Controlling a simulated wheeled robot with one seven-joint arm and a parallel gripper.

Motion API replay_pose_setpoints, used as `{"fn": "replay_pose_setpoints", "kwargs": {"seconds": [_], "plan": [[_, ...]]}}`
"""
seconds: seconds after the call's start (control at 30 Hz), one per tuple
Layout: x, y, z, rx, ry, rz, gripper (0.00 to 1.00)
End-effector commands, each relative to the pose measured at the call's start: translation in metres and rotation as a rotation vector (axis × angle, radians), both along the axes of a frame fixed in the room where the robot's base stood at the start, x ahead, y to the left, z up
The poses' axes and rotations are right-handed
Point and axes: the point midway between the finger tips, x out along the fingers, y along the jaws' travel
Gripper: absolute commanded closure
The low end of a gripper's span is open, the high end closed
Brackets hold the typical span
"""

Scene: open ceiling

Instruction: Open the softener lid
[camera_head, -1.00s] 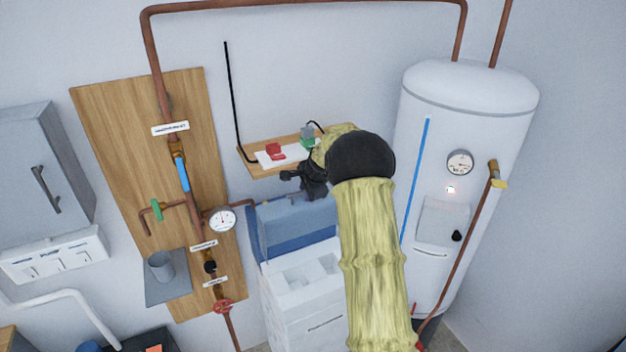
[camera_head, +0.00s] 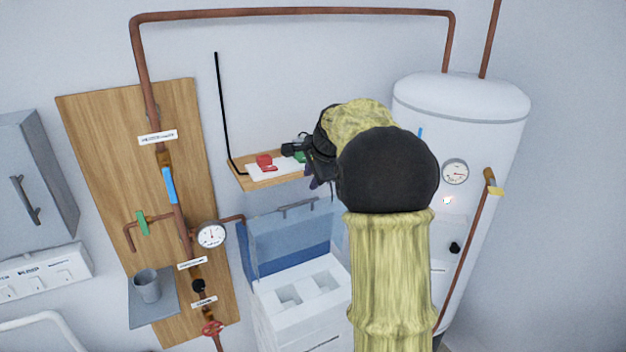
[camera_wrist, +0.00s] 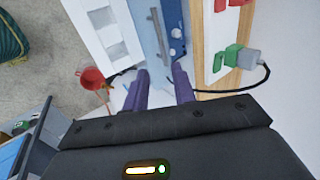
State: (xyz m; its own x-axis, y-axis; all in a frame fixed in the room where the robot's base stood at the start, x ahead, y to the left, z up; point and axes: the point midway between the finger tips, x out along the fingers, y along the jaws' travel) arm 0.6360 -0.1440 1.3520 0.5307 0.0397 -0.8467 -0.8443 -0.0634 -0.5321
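The water softener (camera_head: 305,310) is a white box with openings in its top, low at centre in the head view. It also shows in the wrist view (camera_wrist: 88,8). Its see-through bluish lid (camera_head: 275,243) stands raised, roughly upright, at the back of the box. A grey bar handle (camera_head: 298,207) runs along its upper edge; the handle shows in the wrist view (camera_wrist: 158,35) too. My gripper (camera_wrist: 161,75) has two purple fingers spread apart with nothing between them. In the head view my gripper (camera_head: 314,180) is above the lid's right part, partly hidden by my arm.
A wooden shelf (camera_head: 243,182) with red and green items is close behind my gripper. A white tank (camera_head: 480,130) stands at right.

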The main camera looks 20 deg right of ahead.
Motion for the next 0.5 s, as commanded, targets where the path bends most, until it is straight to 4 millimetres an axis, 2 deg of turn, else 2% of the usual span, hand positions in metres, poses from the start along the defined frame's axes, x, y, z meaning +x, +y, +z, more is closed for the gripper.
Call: {"fn": "replay_pose_setpoints", "kwargs": {"seconds": [0.3, 0.33, 0.47, 0.5], "plan": [[-0.003, -0.0002, 0.0048, 0.0, 0.0, 0.0, 0.73], [-0.003, -0.0002, 0.0047, 0.0, 0.0, 0.0, 0.76], [-0.0019, -0.0036, -0.0003, -0.014, -0.004, -0.001, 1.0], [-0.0007, -0.007, -0.0048, -0.029, -0.01, -0.002, 1.0]]}}
